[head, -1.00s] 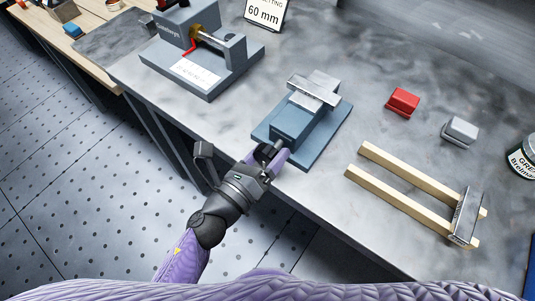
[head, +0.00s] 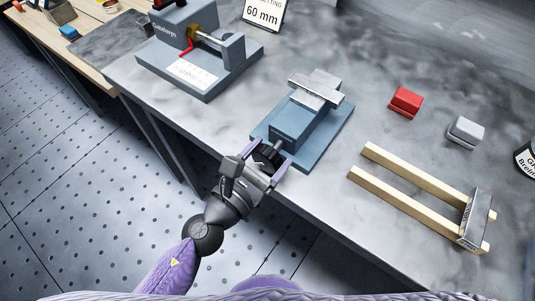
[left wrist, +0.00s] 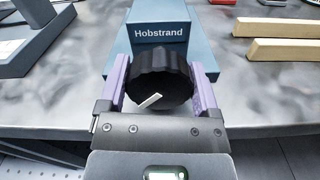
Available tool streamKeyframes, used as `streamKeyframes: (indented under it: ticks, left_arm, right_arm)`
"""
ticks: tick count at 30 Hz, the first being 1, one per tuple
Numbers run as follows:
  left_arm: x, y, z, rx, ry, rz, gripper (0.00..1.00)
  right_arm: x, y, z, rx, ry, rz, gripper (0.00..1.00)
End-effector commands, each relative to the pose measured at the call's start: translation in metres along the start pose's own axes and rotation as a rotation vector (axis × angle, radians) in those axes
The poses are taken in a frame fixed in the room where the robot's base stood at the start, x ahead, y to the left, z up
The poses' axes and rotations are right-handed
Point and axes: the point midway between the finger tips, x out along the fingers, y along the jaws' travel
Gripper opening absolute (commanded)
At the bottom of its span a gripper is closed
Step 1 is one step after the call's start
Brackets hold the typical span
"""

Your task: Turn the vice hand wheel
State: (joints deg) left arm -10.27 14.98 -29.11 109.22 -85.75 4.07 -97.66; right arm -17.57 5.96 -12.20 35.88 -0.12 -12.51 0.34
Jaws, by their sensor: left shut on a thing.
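The blue vice (head: 296,128) stands near the table's front edge, with pale metal jaws (head: 314,90) on top. Its black hand wheel (head: 266,154) faces the front edge. In the left wrist view the wheel (left wrist: 160,76) is a black ribbed knob with a white pointer mark (left wrist: 149,101) slanting at its lower left, below the vice body (left wrist: 158,38) lettered "Hobstrand". My left gripper (head: 267,157) is shut on the wheel, its purple fingers on either side of the rim; it also shows in the left wrist view (left wrist: 161,85). My right gripper is not in view.
A blue-grey machine (head: 193,55) with a red crank stands at the upper left, and a "60 mm" sign (head: 262,13) at the back. A red block (head: 406,101), a grey block (head: 466,131) and two wooden bars joined by a metal piece (head: 474,220) lie right of the vice.

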Motion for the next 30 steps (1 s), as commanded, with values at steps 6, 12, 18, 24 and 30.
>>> streamKeyframes:
  ticks: [6, 12, 18, 24, 30]
  left_arm:
    - [0.0002, 0.0001, 0.0008, 0.041, -0.002, 0.001, 0.22]
    - [0.0002, 0.0001, 0.0010, 0.050, -0.003, 0.001, 0.22]
    - [0.0003, 0.0001, 0.0011, 0.049, -0.003, 0.001, 0.22]
    - [0.0002, 0.0000, 0.0009, 0.048, -0.002, 0.001, 1.00]
    - [-0.0024, -0.0001, -0.0004, 0.048, -0.001, 0.001, 1.00]
  right_arm:
    - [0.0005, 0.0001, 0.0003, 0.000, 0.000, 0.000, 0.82]
    - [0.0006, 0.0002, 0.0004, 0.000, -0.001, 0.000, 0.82]
    - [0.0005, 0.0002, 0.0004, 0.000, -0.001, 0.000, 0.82]
    - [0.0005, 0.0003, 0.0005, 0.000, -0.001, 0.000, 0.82]
    - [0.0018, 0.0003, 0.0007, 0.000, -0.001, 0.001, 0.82]
